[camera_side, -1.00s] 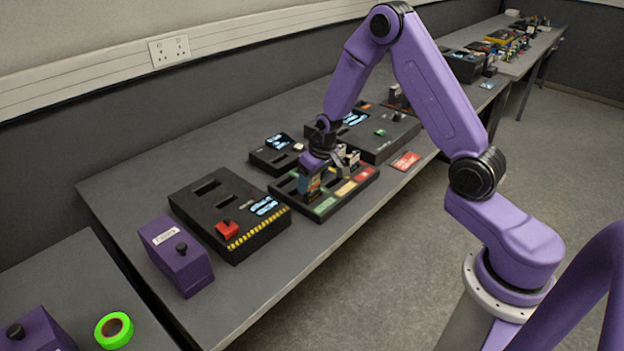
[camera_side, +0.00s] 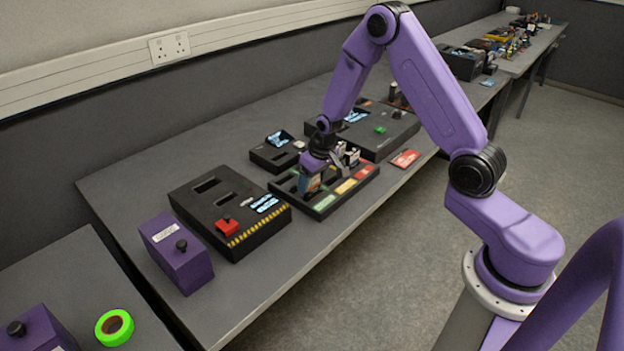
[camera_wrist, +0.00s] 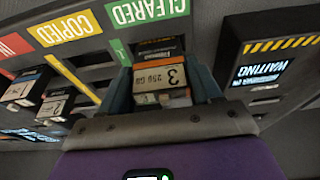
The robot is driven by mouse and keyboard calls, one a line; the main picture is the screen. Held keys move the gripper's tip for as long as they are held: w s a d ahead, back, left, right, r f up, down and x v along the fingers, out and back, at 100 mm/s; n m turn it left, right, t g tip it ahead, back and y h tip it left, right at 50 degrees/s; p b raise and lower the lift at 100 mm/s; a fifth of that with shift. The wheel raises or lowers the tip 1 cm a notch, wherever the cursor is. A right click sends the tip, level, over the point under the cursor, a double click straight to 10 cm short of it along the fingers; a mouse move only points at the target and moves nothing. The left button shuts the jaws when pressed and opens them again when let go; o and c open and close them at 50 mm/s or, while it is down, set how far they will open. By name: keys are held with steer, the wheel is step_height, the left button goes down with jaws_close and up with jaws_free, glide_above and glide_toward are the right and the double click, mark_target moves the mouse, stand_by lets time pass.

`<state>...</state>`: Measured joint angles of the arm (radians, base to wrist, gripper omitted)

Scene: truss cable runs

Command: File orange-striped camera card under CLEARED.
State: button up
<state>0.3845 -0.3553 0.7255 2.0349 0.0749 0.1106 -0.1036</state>
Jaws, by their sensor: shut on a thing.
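My gripper (camera_wrist: 163,88) is shut on a camera card (camera_wrist: 160,76), whose pale label reads "3 250 GB" with some orange on it. In the side view my gripper (camera_side: 312,180) is over the green end of the black sorting tray (camera_side: 318,213). The card is at the compartment beside the green CLEARED label (camera_wrist: 148,12). Its lower end looks to be down in that compartment, but the depth cannot be told. The yellow COPIED label (camera_wrist: 66,28) and a red label (camera_wrist: 12,46) follow along the tray.
A black box with a red button (camera_side: 227,227) and a WAITING screen (camera_wrist: 258,73) is close beside the tray. A red card (camera_side: 405,158) lies near the table edge.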

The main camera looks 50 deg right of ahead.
steer(key=shift+f, duration=0.65)
stand_by(0.6)
steer(key=o, duration=1.4)
steer(key=shift+r, duration=3.7)
